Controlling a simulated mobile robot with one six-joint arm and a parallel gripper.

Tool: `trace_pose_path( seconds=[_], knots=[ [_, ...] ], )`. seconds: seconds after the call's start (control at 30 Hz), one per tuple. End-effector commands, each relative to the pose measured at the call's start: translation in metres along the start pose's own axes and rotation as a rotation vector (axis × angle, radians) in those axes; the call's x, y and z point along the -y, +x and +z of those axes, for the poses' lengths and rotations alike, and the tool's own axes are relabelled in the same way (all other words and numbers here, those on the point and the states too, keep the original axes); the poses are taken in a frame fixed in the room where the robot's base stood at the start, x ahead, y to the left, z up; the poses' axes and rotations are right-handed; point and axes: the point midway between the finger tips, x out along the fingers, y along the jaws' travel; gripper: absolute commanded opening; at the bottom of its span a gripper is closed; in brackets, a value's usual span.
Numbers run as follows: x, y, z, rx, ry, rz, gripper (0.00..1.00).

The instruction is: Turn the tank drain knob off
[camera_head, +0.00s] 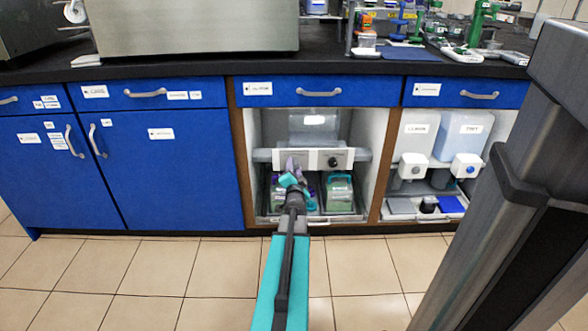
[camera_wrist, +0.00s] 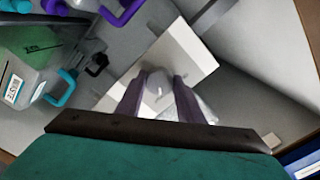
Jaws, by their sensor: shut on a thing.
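In the wrist view, my gripper (camera_wrist: 157,88) has its two purple-grey fingers on either side of a pale grey knob (camera_wrist: 156,82) and is shut on it. The knob sits on a square white panel (camera_wrist: 190,50). In the head view, my gripper (camera_head: 291,170) reaches into the open middle cabinet, at the left of two white panels, and hides the knob there. The right panel (camera_head: 345,158) bears a dark knob (camera_head: 333,162). I cannot read any on or off mark.
A pale tank (camera_head: 313,126) stands above the panels. A green container with a teal handle (camera_head: 340,190) is below, right of my arm. The cabinet's side walls are close. Right of it, a bay holds two containers (camera_head: 462,135) with white taps. Tiled floor in front is clear.

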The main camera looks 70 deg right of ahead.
Motion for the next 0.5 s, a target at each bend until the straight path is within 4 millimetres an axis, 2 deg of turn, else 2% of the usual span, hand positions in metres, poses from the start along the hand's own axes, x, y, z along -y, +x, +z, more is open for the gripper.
trace_pose_path(
  seconds=[0.27,0.5],
  knots=[
    [-0.0008,0.0000,-0.0005,-0.001,-0.163,0.000,0.11],
    [-0.0017,0.0000,-0.0004,-0.001,-0.374,0.001,0.11]
  ],
)
